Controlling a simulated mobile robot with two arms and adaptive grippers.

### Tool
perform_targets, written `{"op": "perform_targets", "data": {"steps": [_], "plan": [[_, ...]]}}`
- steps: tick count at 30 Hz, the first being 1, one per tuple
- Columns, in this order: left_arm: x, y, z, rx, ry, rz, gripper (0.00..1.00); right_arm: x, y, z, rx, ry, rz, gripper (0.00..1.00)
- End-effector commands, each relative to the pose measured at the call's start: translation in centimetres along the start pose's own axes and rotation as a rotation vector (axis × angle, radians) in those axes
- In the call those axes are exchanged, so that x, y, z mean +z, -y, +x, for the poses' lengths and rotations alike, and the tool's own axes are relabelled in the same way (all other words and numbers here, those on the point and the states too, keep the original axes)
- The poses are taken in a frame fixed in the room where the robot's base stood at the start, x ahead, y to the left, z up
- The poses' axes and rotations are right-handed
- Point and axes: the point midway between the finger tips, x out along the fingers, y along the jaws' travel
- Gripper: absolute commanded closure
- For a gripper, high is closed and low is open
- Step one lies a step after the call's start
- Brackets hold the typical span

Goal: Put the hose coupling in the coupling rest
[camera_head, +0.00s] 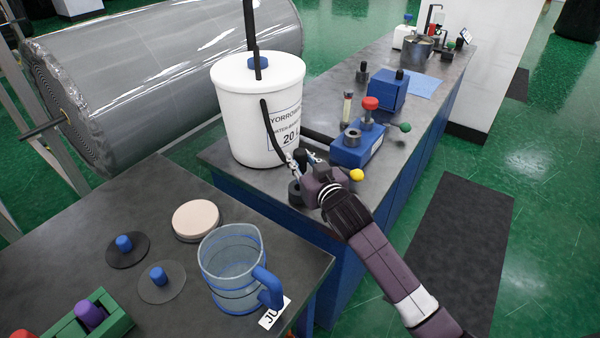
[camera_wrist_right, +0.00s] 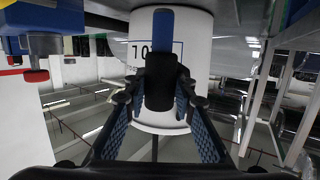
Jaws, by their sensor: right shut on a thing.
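My right gripper (camera_head: 303,160) reaches in over the front of the dark bench, close to the right side of the white bucket. In the right wrist view, its fingers (camera_wrist_right: 160,108) are shut on a black piece, seemingly the hose coupling (camera_wrist_right: 165,85), with a blue strip beyond it. A black hose (camera_head: 268,125) runs down the bucket's front toward the gripper. A dark ring-shaped piece (camera_head: 295,192) shows just below the gripper; I cannot tell whether it is the coupling rest. The fingers partly hide the coupling in the head view. My left gripper is not in view.
The white bucket (camera_head: 240,140) stands left of the gripper. A blue block (camera_head: 357,150) with a red knob stands behind it. A clear jug (camera_head: 230,265) and lids occupy the near table (camera_head: 90,205). A large wrapped roll (camera_head: 150,70) lies behind at left.

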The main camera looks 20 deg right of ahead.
Motion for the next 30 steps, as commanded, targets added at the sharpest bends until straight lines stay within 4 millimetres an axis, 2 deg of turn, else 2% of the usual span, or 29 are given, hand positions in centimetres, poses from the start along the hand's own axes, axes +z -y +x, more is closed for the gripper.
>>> {"op": "perform_targets", "data": {"steps": [9, 22, 23, 27, 30], "plan": [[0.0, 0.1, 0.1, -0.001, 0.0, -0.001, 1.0, 4.0, 0.0, 0.8, 0.0, 0.0, 0.001, 1.0], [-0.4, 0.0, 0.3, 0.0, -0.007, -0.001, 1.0, 4.7, 0.0, 0.9, 0.0, -0.002, 0.001, 1.0], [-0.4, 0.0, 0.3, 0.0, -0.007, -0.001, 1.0, 4.7, 0.0, 0.9, 0.0, 0.0, 0.0, 0.75], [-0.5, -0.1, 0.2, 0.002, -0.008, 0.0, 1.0, 4.7, 0.0, 0.9, 0.0, 0.0, 0.0, 0.59], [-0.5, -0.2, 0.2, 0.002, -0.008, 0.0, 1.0, 4.7, 0.0, 0.9, 0.0, 0.0, 0.0, 0.58]]}}
